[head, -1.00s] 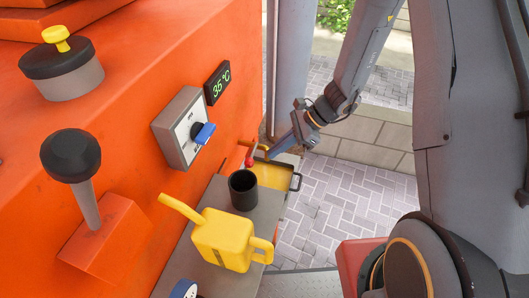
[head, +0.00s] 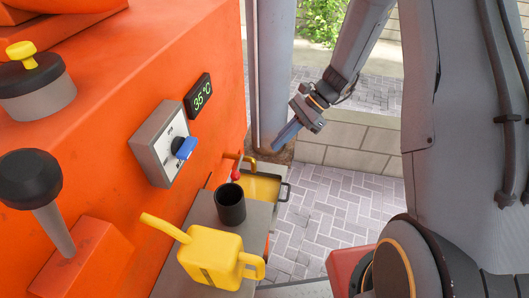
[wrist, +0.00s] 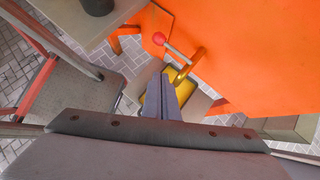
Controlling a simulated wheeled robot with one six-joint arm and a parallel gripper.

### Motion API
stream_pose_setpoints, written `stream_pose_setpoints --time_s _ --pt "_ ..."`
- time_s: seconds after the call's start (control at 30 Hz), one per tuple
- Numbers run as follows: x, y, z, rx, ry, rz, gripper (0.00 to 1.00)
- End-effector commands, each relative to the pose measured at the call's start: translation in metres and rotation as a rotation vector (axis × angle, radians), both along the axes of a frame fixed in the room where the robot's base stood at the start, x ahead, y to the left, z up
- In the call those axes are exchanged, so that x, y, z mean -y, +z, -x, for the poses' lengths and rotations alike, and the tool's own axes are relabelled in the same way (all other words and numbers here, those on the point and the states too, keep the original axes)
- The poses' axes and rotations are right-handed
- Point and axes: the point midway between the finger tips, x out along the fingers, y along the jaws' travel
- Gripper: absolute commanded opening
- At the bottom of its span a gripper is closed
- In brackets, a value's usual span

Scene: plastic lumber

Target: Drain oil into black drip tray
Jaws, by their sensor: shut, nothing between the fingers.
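The drip tray has a dark rim and handle (head: 287,190) and stands low beyond the shelf, beside the orange machine (head: 100,120). Yellow liquid (head: 262,187) shows inside it; part of it also shows in the wrist view (wrist: 155,104), behind my fingers. A brass spout (wrist: 190,66) reaches from the machine over the yellow area. A valve lever with a red knob (wrist: 158,38) is beside the spout; the knob also shows in the head view (head: 236,174). My gripper (head: 276,148) is shut and empty, above the tray and apart from the lever.
A grey shelf (head: 196,222) carries a black cup (head: 230,204) and a yellow oil can (head: 212,260). A control box with a blue knob (head: 182,148) and a 35 °C display (head: 198,97) are on the machine. A grey post (head: 270,75) stands behind; paving to the right is clear.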

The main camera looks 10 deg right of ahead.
Motion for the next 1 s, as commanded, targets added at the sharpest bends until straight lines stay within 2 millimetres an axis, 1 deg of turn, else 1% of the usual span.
stream_pose_setpoints --time_s 0.17,0.5,0.6,0.7,0.83,1.0 --pt "-0.020 -0.020 0.006 -0.004 0.001 0.000 0.00" --pt "-0.063 -0.068 0.017 -0.004 0.001 0.000 0.00" --pt "-0.079 -0.067 0.020 -0.001 0.002 0.000 0.00" --pt "-0.090 -0.068 0.022 0.000 0.001 0.000 0.00" --pt "-0.098 -0.070 0.024 0.000 0.000 0.000 0.00" --pt "-0.100 -0.071 0.024 0.000 -0.001 0.001 0.00"
